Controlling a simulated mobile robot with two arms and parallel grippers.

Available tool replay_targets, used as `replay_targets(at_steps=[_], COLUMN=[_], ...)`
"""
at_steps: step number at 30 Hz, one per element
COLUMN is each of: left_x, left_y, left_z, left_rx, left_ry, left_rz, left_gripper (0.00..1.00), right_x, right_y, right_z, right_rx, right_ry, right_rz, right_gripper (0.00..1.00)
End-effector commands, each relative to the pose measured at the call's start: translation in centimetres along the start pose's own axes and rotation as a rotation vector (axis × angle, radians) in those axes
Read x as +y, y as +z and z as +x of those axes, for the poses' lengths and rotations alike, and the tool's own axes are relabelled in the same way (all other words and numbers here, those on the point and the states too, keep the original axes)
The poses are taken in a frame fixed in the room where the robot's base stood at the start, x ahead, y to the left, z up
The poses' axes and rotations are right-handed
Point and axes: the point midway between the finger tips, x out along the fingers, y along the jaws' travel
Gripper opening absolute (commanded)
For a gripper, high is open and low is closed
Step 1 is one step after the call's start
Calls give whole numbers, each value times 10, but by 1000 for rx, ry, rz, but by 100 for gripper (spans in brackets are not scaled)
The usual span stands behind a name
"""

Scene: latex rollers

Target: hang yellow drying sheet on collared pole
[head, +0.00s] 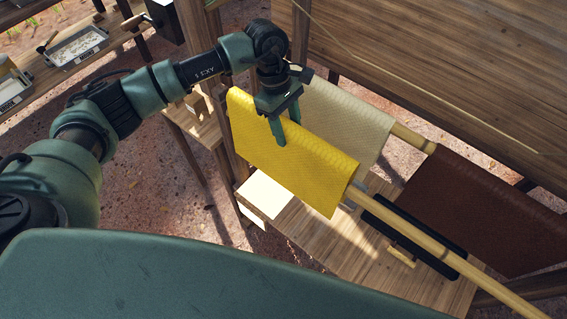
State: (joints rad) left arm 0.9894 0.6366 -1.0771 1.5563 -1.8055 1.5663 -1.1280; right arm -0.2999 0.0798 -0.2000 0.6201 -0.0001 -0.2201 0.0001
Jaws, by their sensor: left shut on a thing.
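The yellow drying sheet (300,160) hangs folded over along its top edge, in the middle of the head view. My left gripper (283,138) comes down over its top edge and is shut on the sheet. A bamboo pole (445,252) comes out at the sheet's right edge, a little below the fold, and runs to the lower right. The sheet hides the rest of this pole, so I cannot tell whether it rests on it. A second pole (413,138) behind shows a darker band, perhaps a collar. My right gripper is not in view.
A cream sheet (350,118) and a brown sheet (485,205) hang on the back pole, close behind the yellow one. A wooden table (335,242) with a dark long object (415,236) stands below. A plank wall (450,70) closes the back; a shelf with trays (78,45) is upper left.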

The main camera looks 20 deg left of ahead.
Motion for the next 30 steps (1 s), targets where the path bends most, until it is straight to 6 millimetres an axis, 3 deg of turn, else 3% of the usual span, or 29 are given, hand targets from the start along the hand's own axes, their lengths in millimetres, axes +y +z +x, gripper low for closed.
replay_targets(at_steps=[30], left_x=[1], left_y=[22], left_z=[-89], left_rx=[1], left_ry=[3], left_rz=[1], left_gripper=[0], right_x=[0], right_y=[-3], right_z=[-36], right_rx=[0], right_ry=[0], right_rz=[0], right_gripper=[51])
